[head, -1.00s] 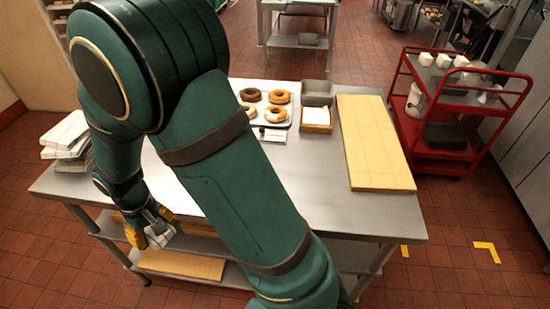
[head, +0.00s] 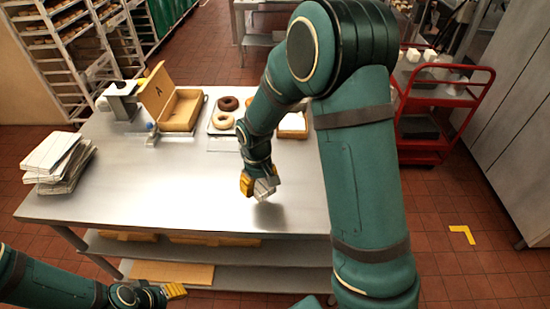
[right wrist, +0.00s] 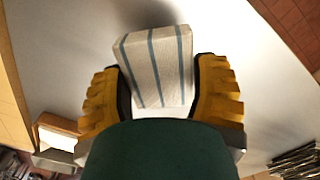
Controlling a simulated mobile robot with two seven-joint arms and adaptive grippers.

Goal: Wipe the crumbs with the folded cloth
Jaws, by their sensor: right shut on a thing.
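The folded cloth (right wrist: 158,68), white with blue stripes, is held between the yellow fingers of my right gripper (right wrist: 160,95) in the right wrist view. In the head view my right gripper (head: 257,187) is over the front part of the steel table (head: 150,190), with the cloth (head: 266,191) at its tip. I cannot tell whether the cloth touches the tabletop. My left gripper (head: 175,290) is at the lower left, in front of the table and away from the cloth; its jaw state is unclear. I cannot make out any crumbs.
A stack of flat cartons (head: 58,162) stands at the table's left end. An open box (head: 176,108), a tray of doughnuts (head: 221,131) and a small device (head: 122,102) stand at the back. My right arm hides the table's right side. A red cart (head: 440,110) stands beyond.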

